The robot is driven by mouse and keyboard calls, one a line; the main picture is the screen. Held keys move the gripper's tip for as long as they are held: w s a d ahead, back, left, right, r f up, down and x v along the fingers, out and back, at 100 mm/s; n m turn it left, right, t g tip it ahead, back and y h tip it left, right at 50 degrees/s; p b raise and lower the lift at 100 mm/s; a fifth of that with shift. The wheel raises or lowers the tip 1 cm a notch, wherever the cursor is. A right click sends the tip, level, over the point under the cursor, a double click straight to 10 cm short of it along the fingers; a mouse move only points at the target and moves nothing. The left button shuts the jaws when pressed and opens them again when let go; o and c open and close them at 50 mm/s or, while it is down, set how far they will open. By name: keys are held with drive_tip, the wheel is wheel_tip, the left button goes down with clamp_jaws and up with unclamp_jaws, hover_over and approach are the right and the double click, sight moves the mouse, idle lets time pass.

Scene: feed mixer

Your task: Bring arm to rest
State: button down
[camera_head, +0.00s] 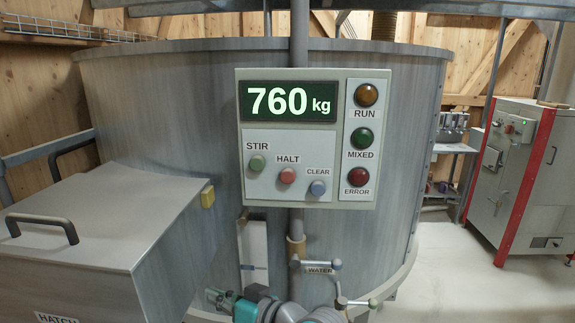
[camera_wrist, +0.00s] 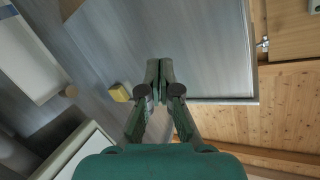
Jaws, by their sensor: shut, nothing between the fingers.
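My gripper (camera_wrist: 159,72) is shut and empty in the wrist view, its two dark fingers together in the middle of the picture. Grey metal surfaces lie beyond it, and I see no contact with them. In the head view, part of my teal and grey arm (camera_head: 290,313) shows low in the middle, below the control panel (camera_head: 292,196). The panel display (camera_head: 288,102) reads 760 kg. The STIR button (camera_head: 257,163) is green, HALT (camera_head: 287,175) red and CLEAR (camera_head: 318,188) blue.
The grey mixer tub (camera_head: 150,110) stands behind the panel. A hatch box (camera_head: 90,225) with a black handle is at left, with a yellow block (camera_head: 208,197) on its side. Water valve handles (camera_head: 320,264) are close to my arm. A cabinet (camera_head: 515,180) stands right, beyond open floor.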

drive_tip(key=s+d+f+m+t+h, duration=0.2)
drive_tip(key=d+f, duration=0.3)
drive_tip(key=f, duration=0.2)
drive_tip(key=s+d+f+m+t+h, duration=0.2)
drive_tip(key=d+f, duration=0.3)
drive_tip(key=f, duration=0.2)
drive_tip(key=s+d+f+m+t+h, duration=0.2)
drive_tip(key=s+d+f+m+h, duration=0.15)
drive_tip(key=s+d+f, duration=0.75)
drive_tip(key=s+d+r+h, duration=0.1)
drive_tip(key=s+d+h, duration=0.1)
drive_tip(key=s, duration=0.7)
drive_tip(key=s+d+r+h, duration=0.2)
drive_tip(key=s+d, duration=0.3)
drive_tip(key=s, duration=0.5)
drive_tip(key=s+d+r+h, duration=0.2)
drive_tip(key=s+d, duration=0.2)
drive_tip(key=s, duration=0.5)
drive_tip(key=shift+s+d+t, duration=0.15)
drive_tip(key=shift+d+t, duration=0.05)
drive_tip(key=shift+t, duration=0.2)
drive_tip(key=shift+r, duration=0.1)
